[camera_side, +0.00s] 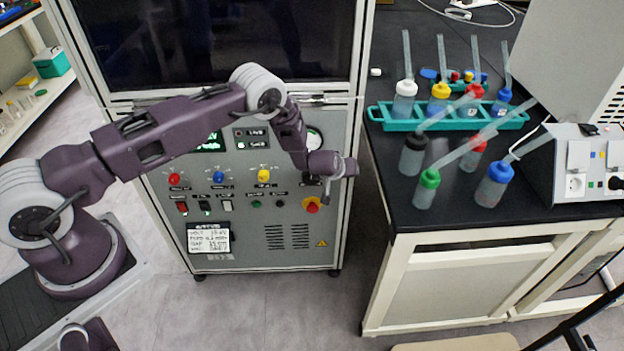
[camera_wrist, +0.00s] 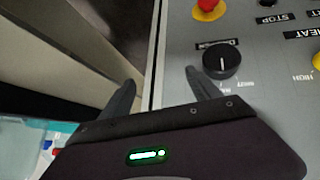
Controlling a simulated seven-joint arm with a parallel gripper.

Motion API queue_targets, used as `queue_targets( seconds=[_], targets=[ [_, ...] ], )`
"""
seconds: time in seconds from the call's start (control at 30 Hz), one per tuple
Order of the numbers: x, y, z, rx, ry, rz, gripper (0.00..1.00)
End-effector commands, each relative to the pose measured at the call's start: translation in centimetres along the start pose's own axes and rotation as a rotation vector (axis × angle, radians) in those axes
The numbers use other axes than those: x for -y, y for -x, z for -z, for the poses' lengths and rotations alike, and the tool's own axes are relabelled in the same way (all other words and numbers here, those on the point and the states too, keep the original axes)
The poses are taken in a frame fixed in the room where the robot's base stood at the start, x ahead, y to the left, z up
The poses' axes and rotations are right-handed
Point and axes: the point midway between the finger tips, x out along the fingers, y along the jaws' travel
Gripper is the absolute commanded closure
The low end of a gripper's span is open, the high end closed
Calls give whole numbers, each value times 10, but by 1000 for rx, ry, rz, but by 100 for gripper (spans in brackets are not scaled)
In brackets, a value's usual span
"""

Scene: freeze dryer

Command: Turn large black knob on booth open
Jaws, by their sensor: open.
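The large black knob (camera_wrist: 221,61) is round with a white pointer line and sits on the grey control panel (camera_wrist: 190,20), with a label above it. In the side view my arm hides most or all of it. My gripper (camera_wrist: 158,84) is open, with nothing between its two dark fingers. In the wrist view the knob lies just beyond and to the right of the right finger, outside the gap. The gap spans the cabinet's edge. In the side view my gripper (camera_side: 335,168) is in front of the panel's right part. Contact with the knob cannot be told.
A red emergency button on a yellow base (camera_side: 311,205) is close below my gripper. Red, blue and yellow knobs (camera_side: 263,176) are on the panel to the left. A black-topped bench (camera_side: 410,220) with several wash bottles and a teal tray (camera_side: 380,122) stands at right.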

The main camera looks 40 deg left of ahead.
Motion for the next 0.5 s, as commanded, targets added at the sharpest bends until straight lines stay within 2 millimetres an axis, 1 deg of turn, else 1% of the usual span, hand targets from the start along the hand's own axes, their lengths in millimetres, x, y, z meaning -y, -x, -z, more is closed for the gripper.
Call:
queue_targets(
  seconds=[0.03, 0.1, 0.2, 0.27, 0.3, 0.37, 0.47, 0.5],
  targets=[
    [20, 12, 4, 102, 78, 19, 28],
    [44, 25, 7, 197, 128, 45, 28],
    [78, 42, 14, 275, 159, 102, 28],
    [95, 50, 16, 304, 169, 135, 28],
    [94, 46, 20, 291, 144, 118, 28],
    [94, 42, 22, 284, 126, 107, 28],
    [95, 25, 16, 283, 119, 105, 28],
    [95, 17, 14, 282, 120, 104, 28]
  ],
)
